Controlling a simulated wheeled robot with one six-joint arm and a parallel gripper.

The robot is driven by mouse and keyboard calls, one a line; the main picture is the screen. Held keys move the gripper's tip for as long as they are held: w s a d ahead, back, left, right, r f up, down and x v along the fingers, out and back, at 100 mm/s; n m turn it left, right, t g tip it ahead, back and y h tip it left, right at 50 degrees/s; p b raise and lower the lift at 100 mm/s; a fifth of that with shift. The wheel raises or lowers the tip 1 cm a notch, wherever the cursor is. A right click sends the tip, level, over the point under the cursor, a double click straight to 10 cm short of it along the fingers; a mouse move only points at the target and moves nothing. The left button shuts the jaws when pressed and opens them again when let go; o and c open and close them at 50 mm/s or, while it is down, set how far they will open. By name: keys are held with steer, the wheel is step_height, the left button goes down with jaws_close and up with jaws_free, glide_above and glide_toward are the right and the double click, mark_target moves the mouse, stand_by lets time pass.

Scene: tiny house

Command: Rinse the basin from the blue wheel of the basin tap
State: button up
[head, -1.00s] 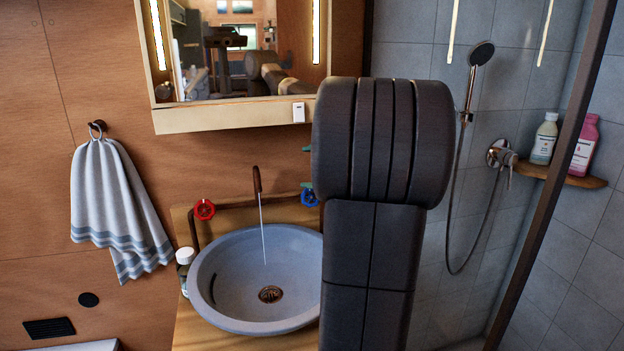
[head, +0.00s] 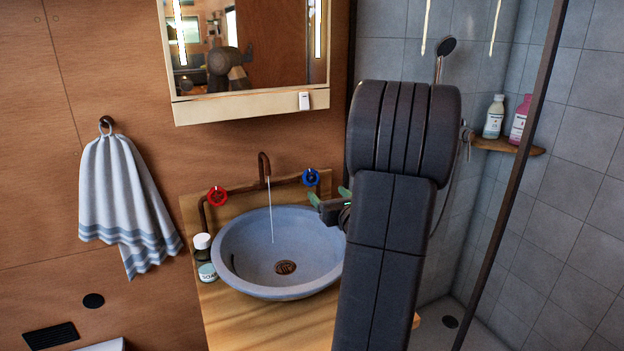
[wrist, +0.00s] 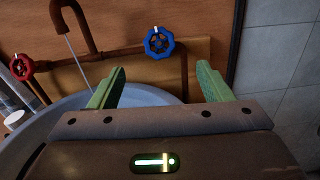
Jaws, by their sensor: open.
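The blue wheel (head: 311,177) sits on the copper pipe at the right of the tap (head: 264,168). It also shows in the wrist view (wrist: 159,43), beyond and between my fingertips and apart from them. A red wheel (head: 217,196) is on the pipe's left; it also shows in the wrist view (wrist: 21,67). A thin stream of water falls from the spout into the grey-blue basin (head: 240,272). My gripper (head: 328,195) is open and empty, over the basin's right rim. Its green fingers (wrist: 160,75) point toward the wall. My arm hides the basin's right edge.
A soap bottle (head: 206,272) and a white-capped bottle (head: 202,241) stand left of the basin on the wooden counter (head: 260,325). A mirror cabinet (head: 250,106) hangs above. A striped towel (head: 125,195) hangs at left. The tiled shower is at right.

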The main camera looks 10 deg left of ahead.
mark_target(312, 178)
steer(key=p+x, duration=0.1)
steer(key=x, duration=1.1)
steer(key=shift+p, duration=0.3)
steer(key=c, duration=1)
